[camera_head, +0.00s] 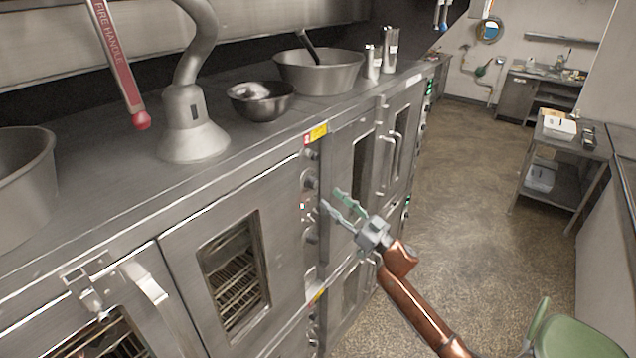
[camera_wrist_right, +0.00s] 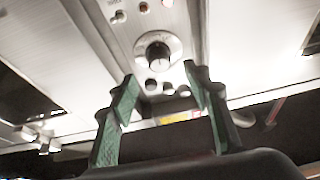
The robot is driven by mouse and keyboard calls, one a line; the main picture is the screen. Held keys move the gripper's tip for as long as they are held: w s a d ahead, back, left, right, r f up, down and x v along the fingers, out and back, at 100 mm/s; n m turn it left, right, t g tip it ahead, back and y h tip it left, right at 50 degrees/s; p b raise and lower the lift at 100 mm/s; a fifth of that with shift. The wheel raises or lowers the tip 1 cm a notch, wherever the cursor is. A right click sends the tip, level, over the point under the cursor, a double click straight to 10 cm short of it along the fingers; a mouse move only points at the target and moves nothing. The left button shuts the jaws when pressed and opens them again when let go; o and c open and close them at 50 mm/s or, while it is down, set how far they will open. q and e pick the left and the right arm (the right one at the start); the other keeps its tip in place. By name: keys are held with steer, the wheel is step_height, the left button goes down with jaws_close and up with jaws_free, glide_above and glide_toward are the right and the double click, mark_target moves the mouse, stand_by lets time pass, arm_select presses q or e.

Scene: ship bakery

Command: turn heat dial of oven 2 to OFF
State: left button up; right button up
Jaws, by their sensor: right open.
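The oven control panel is a narrow upright steel strip with several knobs; an upper knob (camera_head: 310,182) and a lower knob (camera_head: 310,236) show in the head view. In the right wrist view a round dial (camera_wrist_right: 158,54) with a dark centre and pale ring lies ahead, between and beyond the open fingertips (camera_wrist_right: 160,80). The fingers look apart from it. Its setting is too blurred to read. My left gripper is out of view.
Bowls (camera_head: 262,100) and a steel pipe (camera_head: 195,120) stand on top. A red fire handle (camera_head: 120,65) hangs above. Open floor (camera_head: 460,190) lies right; a green chair (camera_head: 575,335) is near.

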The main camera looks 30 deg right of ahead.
mark_target(316, 186)
steer(key=p+x, duration=0.2)
steer(key=x, duration=0.5)
steer(key=shift+w, duration=0.2)
steer(key=c, duration=1.1)
